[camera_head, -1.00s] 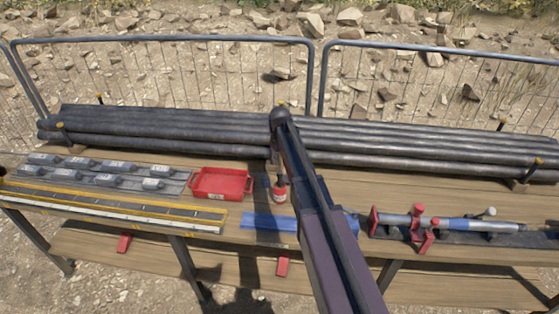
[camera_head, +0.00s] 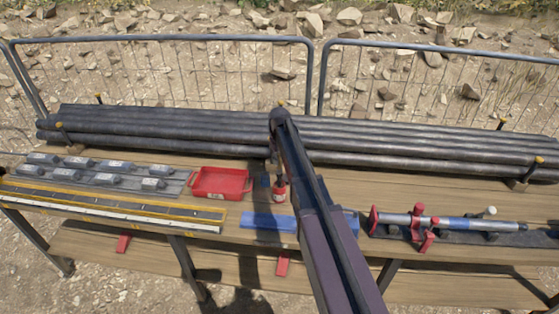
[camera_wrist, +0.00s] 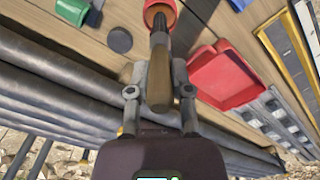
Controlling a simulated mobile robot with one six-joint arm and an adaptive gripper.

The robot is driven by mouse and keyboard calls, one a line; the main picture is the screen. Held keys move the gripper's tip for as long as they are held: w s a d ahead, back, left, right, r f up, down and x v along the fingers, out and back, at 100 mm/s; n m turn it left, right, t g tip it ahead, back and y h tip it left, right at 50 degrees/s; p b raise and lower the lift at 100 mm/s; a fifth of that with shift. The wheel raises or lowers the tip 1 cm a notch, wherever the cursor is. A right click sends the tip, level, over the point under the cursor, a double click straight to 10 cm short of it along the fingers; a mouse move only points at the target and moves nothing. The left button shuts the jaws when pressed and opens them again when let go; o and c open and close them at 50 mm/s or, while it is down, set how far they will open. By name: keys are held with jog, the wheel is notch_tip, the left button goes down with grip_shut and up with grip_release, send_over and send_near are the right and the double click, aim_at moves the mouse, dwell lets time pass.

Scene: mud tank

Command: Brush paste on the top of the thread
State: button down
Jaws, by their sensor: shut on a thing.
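My gripper (camera_wrist: 158,80) is shut on the brown handle of a brush (camera_wrist: 159,85). The brush's far end reaches into or over a small red pot (camera_wrist: 150,10) at the top of the wrist view; its bristles are hidden. The red pot (camera_head: 279,194) also shows on the bench in the head view, below my arm's end. A steel pipe piece (camera_head: 460,224) with a blue band lies level in a stand with red clamps at the right of the bench. Its thread is too small to make out.
A red tray (camera_head: 222,183) stands left of the pot, and a dark round cap (camera_wrist: 120,39) lies beside it. A blue mat (camera_head: 268,222) lies in front. Long dark pipes (camera_head: 180,127) line the bench's back. Grey blocks and a yellow-edged level rail (camera_head: 110,205) fill the left.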

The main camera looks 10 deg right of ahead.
jog(key=shift+s+f+b, duration=0.1)
jog(key=shift+f+b, duration=0.2)
jog(key=shift+b, duration=0.05)
dwell(1.6)
jog(key=shift+r+p, duration=3.5)
jog(key=shift+p, duration=0.1)
notch_tip(320, 180, down, 6)
jog(key=b, duration=0.5)
jog(key=shift+r+b, duration=0.2)
jog(key=shift+b, duration=0.15)
jog(key=shift+r, duration=0.15)
